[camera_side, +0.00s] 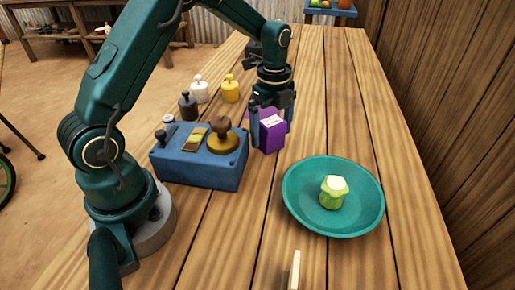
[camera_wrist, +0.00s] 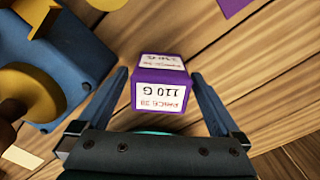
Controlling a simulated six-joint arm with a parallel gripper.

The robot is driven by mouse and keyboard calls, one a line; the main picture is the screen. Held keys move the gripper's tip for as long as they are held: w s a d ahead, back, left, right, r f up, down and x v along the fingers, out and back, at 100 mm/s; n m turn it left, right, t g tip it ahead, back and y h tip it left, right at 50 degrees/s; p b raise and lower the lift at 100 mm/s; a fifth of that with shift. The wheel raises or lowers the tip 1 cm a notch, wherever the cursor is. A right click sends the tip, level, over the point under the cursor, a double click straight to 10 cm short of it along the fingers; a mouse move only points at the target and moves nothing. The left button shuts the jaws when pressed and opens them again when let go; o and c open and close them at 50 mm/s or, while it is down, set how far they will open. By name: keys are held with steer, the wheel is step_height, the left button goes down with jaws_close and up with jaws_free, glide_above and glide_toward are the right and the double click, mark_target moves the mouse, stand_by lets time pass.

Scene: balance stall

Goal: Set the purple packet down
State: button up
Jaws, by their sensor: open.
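The purple packet (camera_side: 268,133) stands upright on the wooden table, to the right of the blue weight block. In the wrist view the packet (camera_wrist: 160,84) shows a white label reading 110 G and sits between my fingers, with a gap on each side. My gripper (camera_side: 270,117) is open around the packet, pointing down. In the wrist view my gripper's fingers (camera_wrist: 165,100) are spread wide, and neither touches the packet. The packet's underside is hidden.
A blue block (camera_side: 200,172) with a brass weight stands left of the packet. White, black and yellow knobbed weights (camera_side: 231,90) stand behind it. A teal dish (camera_side: 300,215) holding a green vegetable (camera_side: 334,192) is at right. A purple patch (camera_wrist: 234,6) lies on the table. The right table side is clear.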

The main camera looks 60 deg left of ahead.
mark_target(272, 121)
step_height(272, 121, up, 10)
steer(key=shift+r, duration=0.25)
steer(key=shift+s+d+r, duration=0.15)
steer(key=shift+r, duration=0.4)
steer(key=s+d+r+n+t, duration=0.3)
steer(key=s+d+r+n, duration=0.15)
steer(key=s+n, duration=0.3)
steer(key=s+d+f+n+t, duration=0.2)
steer(key=s+n, duration=0.7)
steer(key=n, duration=0.1)
steer(key=shift+s+d+f+t, duration=0.3)
steer(key=shift+d+f, duration=0.1)
